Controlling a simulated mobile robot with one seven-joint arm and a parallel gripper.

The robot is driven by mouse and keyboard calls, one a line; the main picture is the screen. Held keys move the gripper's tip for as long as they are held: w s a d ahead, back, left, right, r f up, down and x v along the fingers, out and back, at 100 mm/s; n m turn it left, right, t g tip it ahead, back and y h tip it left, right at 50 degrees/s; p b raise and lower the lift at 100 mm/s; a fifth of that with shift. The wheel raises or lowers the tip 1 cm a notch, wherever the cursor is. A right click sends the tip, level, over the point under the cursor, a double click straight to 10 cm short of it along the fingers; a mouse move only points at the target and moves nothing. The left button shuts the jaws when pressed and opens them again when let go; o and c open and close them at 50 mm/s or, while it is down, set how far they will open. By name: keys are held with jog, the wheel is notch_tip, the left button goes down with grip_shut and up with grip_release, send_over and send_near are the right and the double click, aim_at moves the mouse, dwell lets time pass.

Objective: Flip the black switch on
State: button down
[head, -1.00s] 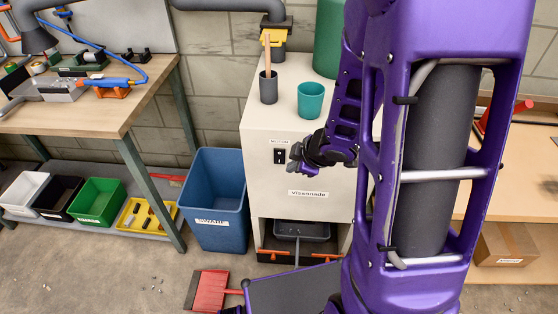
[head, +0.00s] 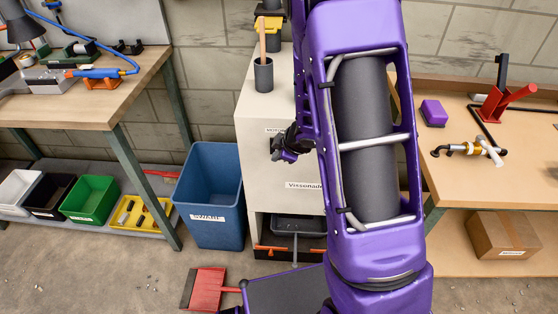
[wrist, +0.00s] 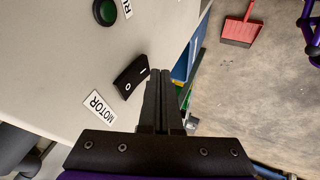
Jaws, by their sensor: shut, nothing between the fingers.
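The black rocker switch (wrist: 130,77), marked with a white circle and a white line, sits on the white cabinet (wrist: 60,50) beside its MOTOR label (wrist: 99,107). In the wrist view my gripper (wrist: 159,72) is shut and empty. Its fingertips are just beside the end of the switch marked with the line; I cannot tell whether they touch it. In the head view my gripper (head: 280,153) is in front of the cabinet's (head: 262,200) upper front and hides the switch there.
A round green button (wrist: 104,12) sits on the same panel. A dark cup (head: 263,76) with a wooden-handled tool stands on the cabinet. A blue bin (head: 213,200) stands to its left. A red dustpan (head: 207,290) lies on the floor in front.

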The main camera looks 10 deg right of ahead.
jog(key=shift+w+d+f, duration=0.1)
jog(key=shift+w+d, duration=0.05)
jog(key=shift+w, duration=0.3)
jog(key=shift+w+d+f+p, duration=0.1)
jog(key=shift+w+p, duration=0.15)
jog(key=shift+p, duration=0.1)
jog(key=shift+r+p, duration=0.85)
